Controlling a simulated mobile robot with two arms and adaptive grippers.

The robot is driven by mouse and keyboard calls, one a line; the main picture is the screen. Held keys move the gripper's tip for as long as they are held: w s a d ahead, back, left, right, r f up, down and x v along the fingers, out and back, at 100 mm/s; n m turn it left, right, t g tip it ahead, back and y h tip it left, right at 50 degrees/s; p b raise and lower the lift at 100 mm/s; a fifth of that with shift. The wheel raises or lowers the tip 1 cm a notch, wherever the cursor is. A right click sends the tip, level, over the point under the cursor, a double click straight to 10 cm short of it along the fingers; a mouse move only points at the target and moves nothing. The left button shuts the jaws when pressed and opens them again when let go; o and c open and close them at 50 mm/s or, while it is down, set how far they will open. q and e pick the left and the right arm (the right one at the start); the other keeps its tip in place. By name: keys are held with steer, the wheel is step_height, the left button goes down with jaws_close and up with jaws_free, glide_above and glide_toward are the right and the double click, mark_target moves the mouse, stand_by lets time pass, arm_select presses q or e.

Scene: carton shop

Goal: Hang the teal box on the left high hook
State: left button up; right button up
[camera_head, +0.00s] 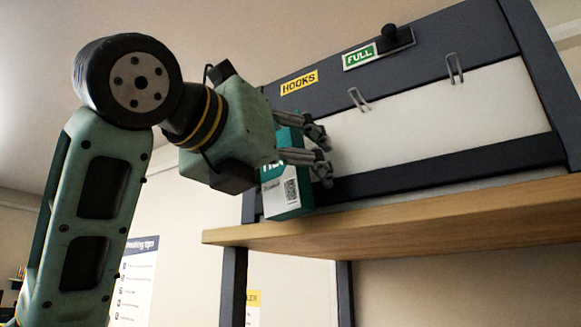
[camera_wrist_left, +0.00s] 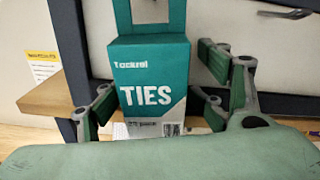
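The teal box (camera_head: 289,198) stands upright at the left end of the wooden shelf, partly hidden by my left gripper in the head view. In the left wrist view the box (camera_wrist_left: 148,85) faces me with "TIES" on its front and a hang tab with an opening on top. My left gripper (camera_head: 322,152) is open, its fingers to either side of the box with small gaps visible in the wrist view (camera_wrist_left: 160,108). The left hook (camera_head: 358,98) and the right hook (camera_head: 455,68) stick out of the white panel, both empty. My right gripper is not in view.
The wooden shelf (camera_head: 430,222) is clear to the right of the box. A dark frame surrounds the white panel (camera_head: 420,115).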

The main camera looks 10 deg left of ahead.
arm_select(q)
steer(key=v, duration=1.2)
